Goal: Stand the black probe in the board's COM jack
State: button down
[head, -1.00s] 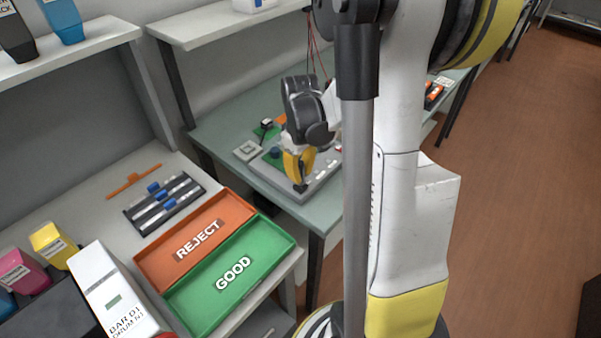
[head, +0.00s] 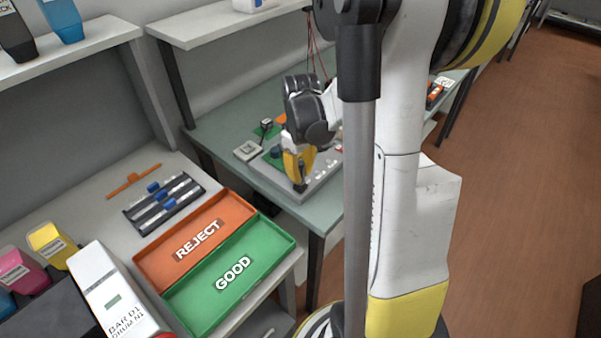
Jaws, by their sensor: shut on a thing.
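The grey board (head: 318,184) lies on the green-topped bench in the middle of the view, with a row of small pale labels near its front edge. My gripper (head: 299,183), with yellow fingers, points down over the board's front left part. It is shut on a small dark thing, taken to be the black probe (head: 301,173), which is mostly hidden by the fingers. The COM jack cannot be made out, and I cannot tell whether the probe touches it.
Red leads (head: 315,55) hang above. An orange REJECT tray (head: 168,253) and green GOOD tray (head: 283,242) lie on the nearer bench. My arm hides the board's right side.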

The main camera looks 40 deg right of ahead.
jog(key=shift+f, duration=0.15)
jog(key=c, duration=1.3)
grip_release()
notch_tip(320, 180, up, 12)
jog(key=shift+r, duration=0.1)
jog(key=shift+a, duration=0.15)
jog(key=s+a+r+m+t, duration=0.1)
jog(key=s+a+t, duration=0.2)
jog(key=a, duration=0.7)
jog(key=s+a+r+t, duration=0.1)
jog(key=s+a+t, duration=0.3)
jog(key=a, duration=0.6)
jog(key=shift+a+r+m, duration=0.15)
jog(key=shift+a+m, duration=0.15)
jog(key=shift+m, duration=0.1)
